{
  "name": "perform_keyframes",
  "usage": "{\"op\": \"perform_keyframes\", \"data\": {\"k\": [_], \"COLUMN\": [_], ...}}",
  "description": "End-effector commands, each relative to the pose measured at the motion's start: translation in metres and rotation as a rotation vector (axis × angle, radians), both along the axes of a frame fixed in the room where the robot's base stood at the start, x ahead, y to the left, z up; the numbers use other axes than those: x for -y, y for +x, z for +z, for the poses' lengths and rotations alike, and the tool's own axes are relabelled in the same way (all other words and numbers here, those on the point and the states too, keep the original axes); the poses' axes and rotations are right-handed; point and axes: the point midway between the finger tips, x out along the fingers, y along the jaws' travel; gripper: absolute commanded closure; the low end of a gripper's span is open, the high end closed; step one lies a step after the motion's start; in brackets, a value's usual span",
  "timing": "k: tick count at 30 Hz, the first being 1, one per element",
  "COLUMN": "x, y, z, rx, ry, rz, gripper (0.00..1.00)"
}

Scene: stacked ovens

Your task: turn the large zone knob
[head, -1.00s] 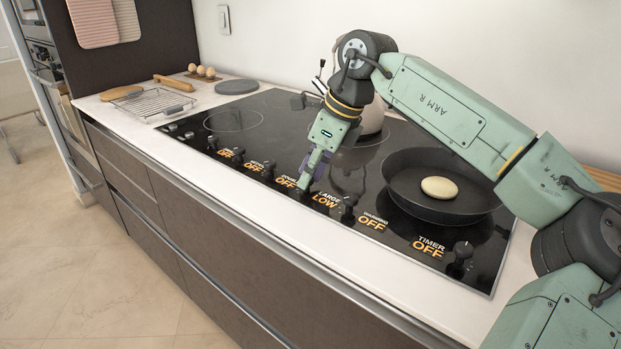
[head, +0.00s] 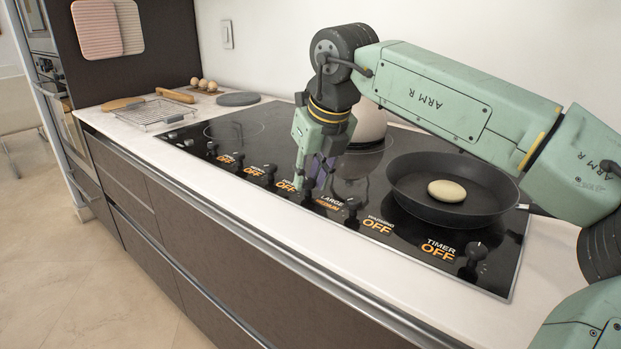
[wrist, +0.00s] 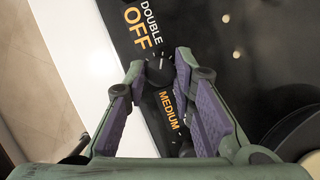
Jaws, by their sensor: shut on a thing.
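The large zone knob (wrist: 158,72) is a dark round knob with a pale mark, at the front edge of the black cooktop (head: 382,156). In the wrist view it sits between my gripper's fingertips (wrist: 160,72), below the DOUBLE OFF label and above a display (wrist: 168,108) reading MEDIUM. In the head view my gripper (head: 308,190) reaches down onto the knob row, left of the LARGE display (head: 328,203), and its fingers mostly hide the knob. My gripper is shut on the knob.
Other knobs line the front edge, including the warming knob (head: 352,209) close on the right and the timer knob (head: 476,254). A black pan (head: 490,205) with a pale round item (head: 447,191) stands right. A kettle (head: 369,124) stands behind my gripper.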

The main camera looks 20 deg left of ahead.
Motion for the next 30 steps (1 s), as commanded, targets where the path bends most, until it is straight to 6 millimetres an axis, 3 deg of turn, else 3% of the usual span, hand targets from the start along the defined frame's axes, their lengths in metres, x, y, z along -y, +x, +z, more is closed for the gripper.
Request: {"op": "perform_keyframes", "data": {"k": [16, 17, 25, 30], "x": [0.0009, 0.0009, 0.0003, 0.0001], "y": [-0.0007, -0.0007, -0.0004, -0.0004], "z": [-0.0014, -0.0014, -0.0008, -0.0005], "rx": [-0.004, -0.004, -0.002, -0.002], "ry": [-0.005, -0.005, -0.002, -0.001], "rz": [-0.025, -0.025, -0.025, -0.025], "gripper": [1.0, 0.75, 0.57, 0.56]}}
